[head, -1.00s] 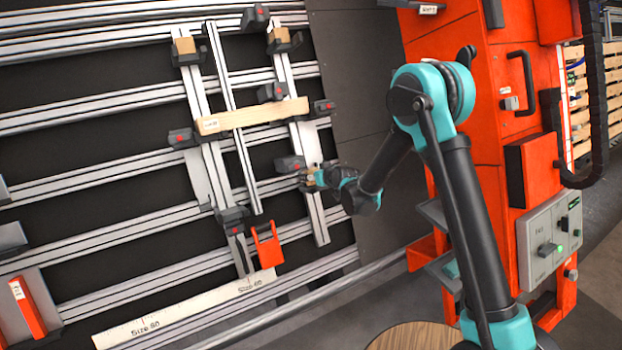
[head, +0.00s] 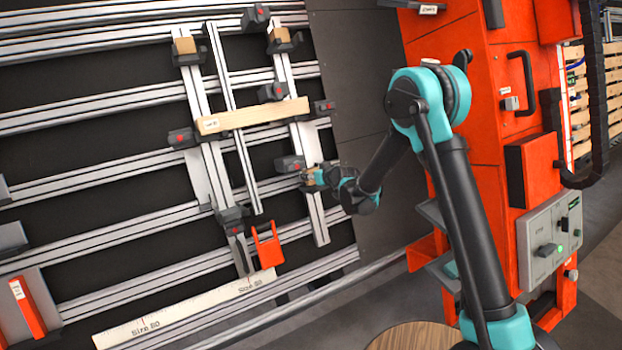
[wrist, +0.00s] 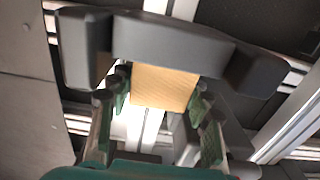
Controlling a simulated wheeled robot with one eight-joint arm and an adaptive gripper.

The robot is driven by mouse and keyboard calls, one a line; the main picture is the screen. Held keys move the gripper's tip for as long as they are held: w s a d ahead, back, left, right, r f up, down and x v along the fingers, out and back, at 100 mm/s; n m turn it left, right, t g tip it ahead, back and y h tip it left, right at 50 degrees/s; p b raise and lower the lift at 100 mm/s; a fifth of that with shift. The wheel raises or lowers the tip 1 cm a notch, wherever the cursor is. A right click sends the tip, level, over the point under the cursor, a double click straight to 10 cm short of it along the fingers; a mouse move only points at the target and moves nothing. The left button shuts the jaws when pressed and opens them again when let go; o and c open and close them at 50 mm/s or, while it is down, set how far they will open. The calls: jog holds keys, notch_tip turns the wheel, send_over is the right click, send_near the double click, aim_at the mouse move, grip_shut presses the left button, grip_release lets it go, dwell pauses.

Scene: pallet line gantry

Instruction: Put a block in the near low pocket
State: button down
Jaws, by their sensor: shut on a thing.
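My gripper (head: 312,177) is at the lower part of the right upright rail, beside a dark grey pocket (head: 289,164) with a red mark. In the wrist view, a pale wooden block (wrist: 165,87) sits between my two fingers (wrist: 158,112), which are shut on it. The dark grey pocket (wrist: 172,38) spans the picture just above the block, with side walls left and right. The block's upper edge meets or passes behind the pocket's front wall; I cannot tell how deep it is. In the head view the block is small and partly hidden by my gripper.
Two other blocks sit in upper pockets, at the left (head: 185,45) and right (head: 279,37). A wooden beam (head: 254,115) lies across the uprights. A lower left pocket (head: 231,216) and an orange bracket (head: 267,246) are nearby. An orange cabinet (head: 450,120) stands behind my arm.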

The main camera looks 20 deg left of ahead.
jog(key=shift+w+a+f, duration=0.2)
jog(key=shift+w+f, duration=0.05)
jog(key=shift+w, duration=0.15)
dwell(0.5)
jog(key=c, duration=0.6)
grip_release()
jog(key=shift+d, duration=0.1)
jog(key=v, duration=1.1)
jog(key=shift+s+d+r, duration=0.2)
jog(key=shift+s+d, duration=0.05)
